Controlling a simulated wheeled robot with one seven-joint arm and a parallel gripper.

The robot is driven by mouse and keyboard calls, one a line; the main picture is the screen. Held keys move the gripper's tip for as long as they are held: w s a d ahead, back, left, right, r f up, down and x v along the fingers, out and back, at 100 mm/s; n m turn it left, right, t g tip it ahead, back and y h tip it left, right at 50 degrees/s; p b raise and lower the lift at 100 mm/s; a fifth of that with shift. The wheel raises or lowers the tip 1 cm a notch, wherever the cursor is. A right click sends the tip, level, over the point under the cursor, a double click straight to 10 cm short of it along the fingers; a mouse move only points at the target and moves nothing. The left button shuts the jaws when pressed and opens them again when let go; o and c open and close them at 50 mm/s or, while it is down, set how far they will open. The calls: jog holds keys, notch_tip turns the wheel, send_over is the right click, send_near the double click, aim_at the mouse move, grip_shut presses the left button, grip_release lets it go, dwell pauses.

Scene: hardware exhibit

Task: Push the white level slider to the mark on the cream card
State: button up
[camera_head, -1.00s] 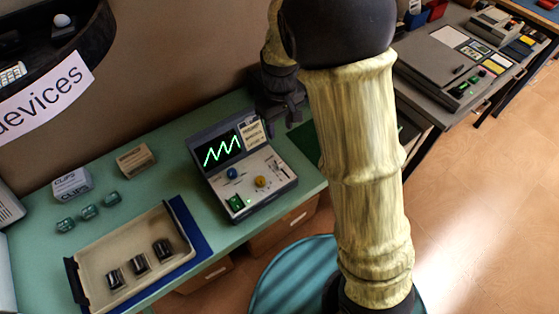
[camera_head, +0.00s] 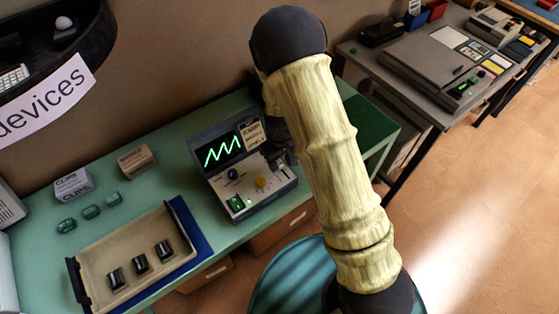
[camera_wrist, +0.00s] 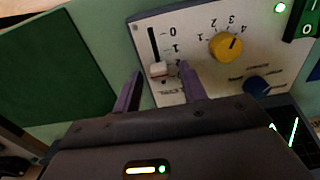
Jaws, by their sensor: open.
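The grey device (camera_head: 242,165) stands on the green bench, with a lit waveform screen. A small cream card (camera_head: 250,132) with print too small to read is beside the screen. The white level slider (camera_wrist: 158,69) shows in the wrist view, at the lower end of its dark slot (camera_wrist: 152,42), near a printed 2; the 0 is at the slot's other end. My gripper (camera_wrist: 160,71) is open, one finger on each side of the slider in the picture. Contact cannot be told. In the head view my gripper (camera_head: 283,150) is over the device's right side and hides the slider.
A yellow knob (camera_wrist: 226,46), a blue knob (camera_wrist: 257,86) and a green switch (camera_wrist: 305,18) are on the same panel. A beige tray (camera_head: 100,262) with black knobs lies left of the device. A dark green mat (camera_wrist: 60,70) covers the bench beside it.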

jog(key=shift+f, duration=0.45)
grip_shut()
